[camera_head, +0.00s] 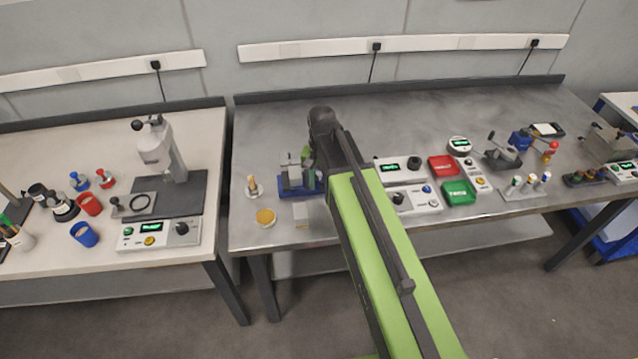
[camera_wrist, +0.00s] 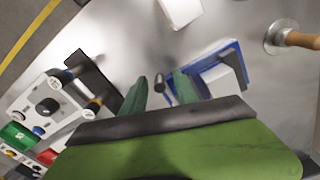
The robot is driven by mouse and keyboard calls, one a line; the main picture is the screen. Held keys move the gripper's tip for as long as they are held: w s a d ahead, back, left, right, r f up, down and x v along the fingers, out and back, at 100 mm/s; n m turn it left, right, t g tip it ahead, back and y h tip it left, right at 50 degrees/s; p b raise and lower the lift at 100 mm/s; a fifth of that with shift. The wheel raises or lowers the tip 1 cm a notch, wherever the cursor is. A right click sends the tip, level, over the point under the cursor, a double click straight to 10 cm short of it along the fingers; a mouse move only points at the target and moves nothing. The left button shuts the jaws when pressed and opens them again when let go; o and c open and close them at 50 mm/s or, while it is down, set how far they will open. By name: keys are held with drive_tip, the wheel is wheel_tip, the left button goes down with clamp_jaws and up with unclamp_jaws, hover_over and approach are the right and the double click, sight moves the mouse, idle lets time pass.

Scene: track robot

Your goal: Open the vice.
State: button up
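The vice (camera_head: 292,183) has a blue base and grey jaws and stands on the grey bench, just left of my arm in the head view. In the wrist view its blue base (camera_wrist: 238,62) and grey body (camera_wrist: 220,80) lie just beyond my right finger. My gripper (camera_wrist: 160,78) has its two dark green fingers apart. A small dark cylinder (camera_wrist: 160,90), seemingly the end of the vice's handle, shows between the fingers; I cannot tell whether they touch it. In the head view my arm hides much of the gripper and the vice's right side.
A pale block (camera_head: 300,213) lies in front.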

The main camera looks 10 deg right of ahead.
drive_tip(key=shift+r, duration=0.1)
wheel_tip(320, 180, up, 17)
drive_tip(key=p, duration=1.7)
drive_tip(key=shift+r, duration=0.1)
drive_tip(key=b, duration=0.7)
approach(321, 182)
drive_tip(key=s+d, duration=0.3)
drive_tip(key=s+d+f+n+b, duration=0.1)
drive_tip(key=s+d+n, duration=0.1)
drive_tip(key=s, duration=0.3)
drive_tip(key=shift+s+d+f+n, duration=0.25)
drive_tip(key=shift+s+f+n, duration=0.15)
drive_tip(key=shift+n, duration=0.5)
